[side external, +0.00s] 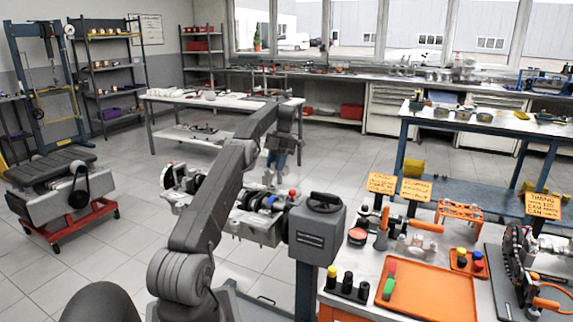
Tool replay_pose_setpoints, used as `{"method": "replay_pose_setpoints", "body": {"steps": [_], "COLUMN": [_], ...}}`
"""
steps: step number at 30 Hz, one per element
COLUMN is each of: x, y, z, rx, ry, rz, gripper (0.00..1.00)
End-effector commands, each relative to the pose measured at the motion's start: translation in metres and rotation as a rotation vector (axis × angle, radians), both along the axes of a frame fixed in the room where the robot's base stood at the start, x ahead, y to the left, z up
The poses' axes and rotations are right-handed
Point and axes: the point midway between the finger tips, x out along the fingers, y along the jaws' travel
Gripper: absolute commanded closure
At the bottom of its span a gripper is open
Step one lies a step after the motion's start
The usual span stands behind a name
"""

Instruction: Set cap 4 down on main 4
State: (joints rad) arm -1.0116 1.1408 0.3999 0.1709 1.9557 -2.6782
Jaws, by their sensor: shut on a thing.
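The engine block (262,229) is a grey casting on a stand at the middle of the side external view, partly behind my arm. Dark round parts and a blue ring lie along its top, with a red knob (291,193) at the right end. My gripper (274,170) points down over the block, beyond my arm. It is shut on a small pale grey piece, which I take to be cap 4 (268,180). The piece is close above the block's top; whether it touches is too small to tell. I cannot make out which seat is main 4.
A grey box with a dark handwheel (318,228) stands just right of the block. An orange tray (430,298) and several tools cover the bench at the right. A red wheeled stand (75,222) is at the left. The floor between is clear.

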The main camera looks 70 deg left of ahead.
Motion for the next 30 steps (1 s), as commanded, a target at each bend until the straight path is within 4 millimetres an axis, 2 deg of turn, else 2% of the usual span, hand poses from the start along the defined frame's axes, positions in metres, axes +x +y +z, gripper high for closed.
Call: {"method": "replay_pose_setpoints", "body": {"steps": [3,7,11,24,30], "x": [-0.008,-0.012,-0.012,-0.012,-0.012], "y": [0.006,0.008,0.009,0.008,0.008], "z": [-0.004,-0.006,-0.011,-0.05,-0.061], "rx": [0.0,0.0,0.001,0.0,0.001], "ry": [0.0,0.002,0.002,0.003,0.002], "rz": [0.133,0.196,0.205,0.203,0.201], "gripper": [1.0,1.0,1.0,1.0,1.0]}}
